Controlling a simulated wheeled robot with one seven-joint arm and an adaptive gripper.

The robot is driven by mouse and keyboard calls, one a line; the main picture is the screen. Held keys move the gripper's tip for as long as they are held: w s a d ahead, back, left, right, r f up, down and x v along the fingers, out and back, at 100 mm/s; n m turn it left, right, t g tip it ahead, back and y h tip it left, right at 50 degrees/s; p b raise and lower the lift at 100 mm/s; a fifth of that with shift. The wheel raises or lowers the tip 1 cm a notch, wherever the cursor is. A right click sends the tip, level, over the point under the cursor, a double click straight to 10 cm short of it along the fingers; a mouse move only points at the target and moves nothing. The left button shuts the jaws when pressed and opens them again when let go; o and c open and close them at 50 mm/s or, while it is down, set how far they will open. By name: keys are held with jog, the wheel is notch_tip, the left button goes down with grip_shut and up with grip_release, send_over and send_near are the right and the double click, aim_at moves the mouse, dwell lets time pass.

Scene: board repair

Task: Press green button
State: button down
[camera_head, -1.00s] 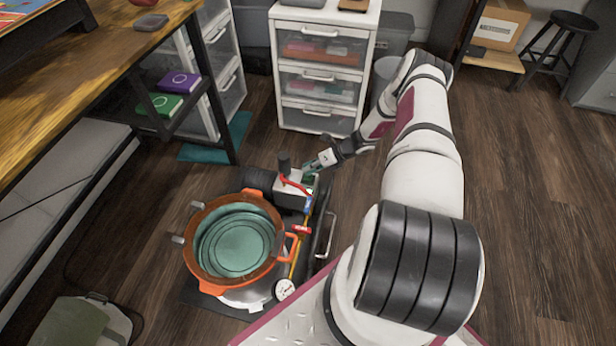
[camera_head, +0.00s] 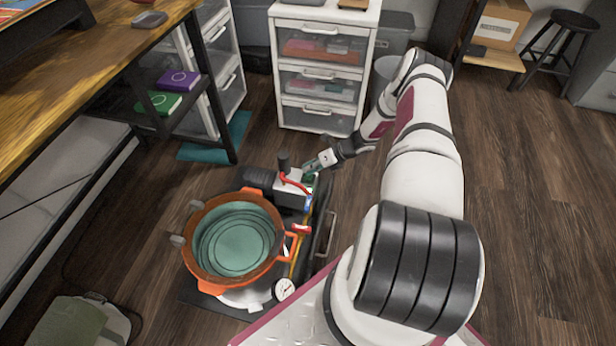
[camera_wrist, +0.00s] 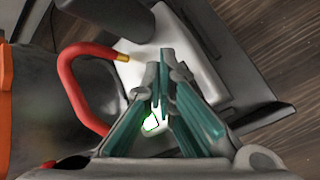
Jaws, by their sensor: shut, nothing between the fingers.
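The green button shows in the wrist view as a small bright green-edged patch (camera_wrist: 151,122) on the white housing, partly hidden by my fingers. The white pump housing (camera_head: 291,187) stands at the back of the machine on the floor, with a red hose (camera_wrist: 80,88) curving from it. My gripper (camera_head: 309,167) is shut and empty, at the right upper side of the housing. In the wrist view its teal fingers (camera_wrist: 162,66) meet over the housing, just beside the green patch. I cannot tell whether the fingertips touch the housing.
An orange-rimmed pot (camera_head: 209,287) sits on the machine's front, with a gauge (camera_head: 284,289) beside it. A white drawer unit (camera_head: 319,124) stands behind. A wooden workbench (camera_head: 60,95) is at the left. Floor at the right is clear.

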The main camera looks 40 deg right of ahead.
dwell(0.4)
jog(key=shift+r, duration=0.35)
jog(key=shift+r+p, duration=0.1)
jog(key=shift+p, duration=0.2)
notch_tip(320, 180, up, 6)
jog(key=p, duration=0.3)
dwell(0.6)
